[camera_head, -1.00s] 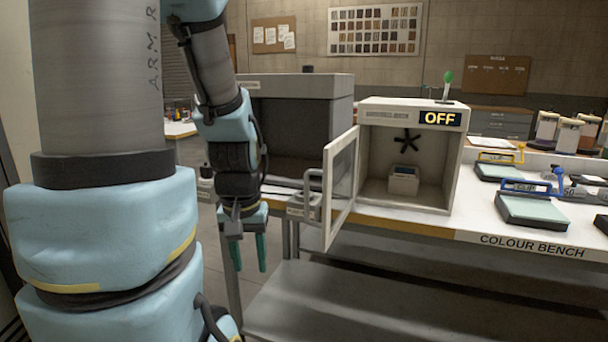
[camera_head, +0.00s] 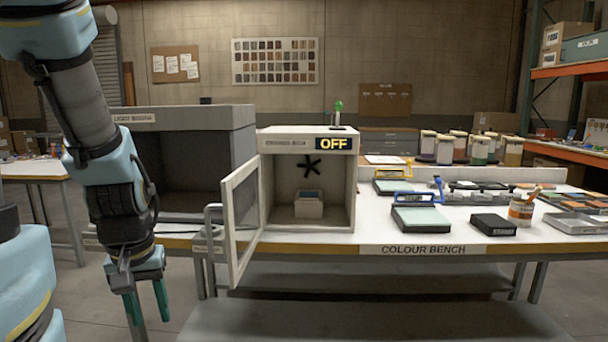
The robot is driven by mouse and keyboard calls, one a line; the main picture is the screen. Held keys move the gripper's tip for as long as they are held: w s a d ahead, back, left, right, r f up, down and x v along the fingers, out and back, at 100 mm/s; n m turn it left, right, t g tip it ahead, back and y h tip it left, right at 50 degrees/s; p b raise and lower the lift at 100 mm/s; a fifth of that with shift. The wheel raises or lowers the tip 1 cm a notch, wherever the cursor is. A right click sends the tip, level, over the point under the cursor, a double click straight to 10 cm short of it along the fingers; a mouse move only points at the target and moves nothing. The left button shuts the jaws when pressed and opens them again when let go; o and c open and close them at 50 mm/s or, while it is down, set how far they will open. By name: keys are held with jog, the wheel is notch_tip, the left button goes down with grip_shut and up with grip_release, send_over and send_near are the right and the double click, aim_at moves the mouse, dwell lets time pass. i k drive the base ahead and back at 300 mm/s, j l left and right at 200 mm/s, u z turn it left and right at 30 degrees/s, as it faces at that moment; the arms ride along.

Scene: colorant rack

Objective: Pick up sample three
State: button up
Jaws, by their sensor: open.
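My gripper (camera_head: 151,314) hangs at the left, in front of the bench, with its two green fingers apart and nothing between them. It is well to the left of the items on the bench and below the bench top. I cannot tell which thing is sample three, as no label reads that way. A small pale box (camera_head: 309,209) with a dark bluish top stands inside the open white cabinet (camera_head: 348,190). Several coloured pieces (camera_head: 578,202) lie at the right end of the bench, some on a pale tray (camera_head: 567,223).
The cabinet's glazed door (camera_head: 242,222) stands open towards me; its display reads OFF. A grey light booth (camera_head: 243,150) is to its left.

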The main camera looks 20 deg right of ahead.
aim_at(304, 196)
jog(key=u, duration=0.3)
jog(key=k+l+u, duration=0.15)
jog(key=l+u, duration=0.2)
jog(key=u, duration=0.15)
jog(key=k+l+u, duration=0.2)
jog(key=u, duration=0.3)
jog(key=k+l+u, duration=0.15)
jog(key=k+l, duration=0.25)
jog(key=k+l+u, duration=0.1)
jog(key=k+l, duration=0.2)
jog(key=k, duration=0.2)
jog(key=k+l+u, duration=0.15)
jog(key=k+l, duration=0.2)
jog(key=i, duration=0.3)
